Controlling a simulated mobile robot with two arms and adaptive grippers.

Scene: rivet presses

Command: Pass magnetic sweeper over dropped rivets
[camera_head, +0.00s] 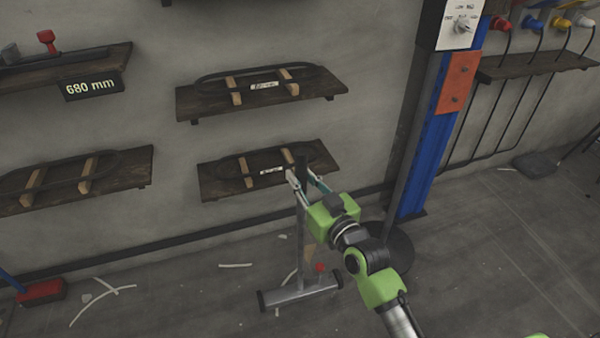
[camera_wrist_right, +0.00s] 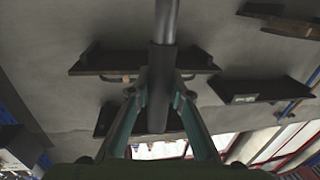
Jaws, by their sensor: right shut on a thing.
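The magnetic sweeper (camera_head: 300,291) stands upright, with its wide silver head and black end caps at floor level and a red knob above the head. Its handle rises to a dark grip. My right gripper (camera_head: 301,175) is shut on the sweeper's handle near the top. In the right wrist view the dark grip of the handle (camera_wrist_right: 159,85) runs between the two fingers of the right gripper (camera_wrist_right: 158,98). I cannot make out individual rivets on the floor. My left gripper is not in view.
Pale curved strips (camera_head: 100,301) lie on the floor. A red-headed tool (camera_head: 40,291) is at the left. A blue post (camera_head: 432,150) stands right of the sweeper, with a dark round base (camera_head: 400,250) nearby. Wall shelves (camera_head: 225,188) hang behind. The right floor is mostly clear.

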